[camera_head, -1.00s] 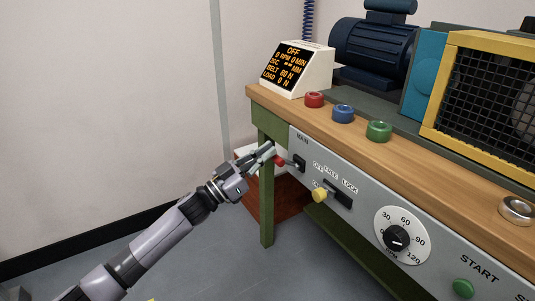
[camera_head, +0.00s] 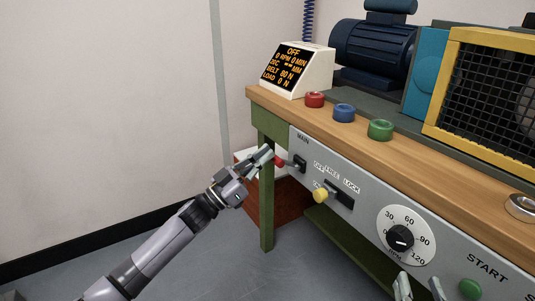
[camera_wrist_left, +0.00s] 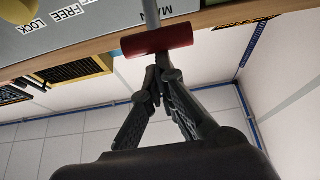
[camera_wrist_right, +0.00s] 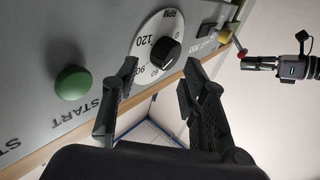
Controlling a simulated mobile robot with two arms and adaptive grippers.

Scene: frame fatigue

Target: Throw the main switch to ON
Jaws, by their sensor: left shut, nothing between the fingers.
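The main switch is a lever on the grey front panel, just below the MAIN label. Its red grip (camera_head: 280,161) sticks out to the left of its dark slot (camera_head: 299,164). My left gripper (camera_head: 268,153) is shut and empty, with its fingertips close beside the red grip. In the left wrist view the red grip (camera_wrist_left: 158,39) lies crosswise just beyond the closed fingertips (camera_wrist_left: 158,72); I cannot tell whether they touch. My right gripper (camera_head: 420,285) is open and empty in front of the panel near the dial, as the right wrist view (camera_wrist_right: 160,78) also shows.
The display (camera_head: 298,68) reads OFF. A yellow knob (camera_head: 320,195) on the OFF/FREE/LOCK slot, an RPM dial (camera_head: 400,238) and a green START button (camera_head: 470,288) sit along the panel. Red, blue and green rings stand on the wooden bench top (camera_head: 440,155). The floor at left is clear.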

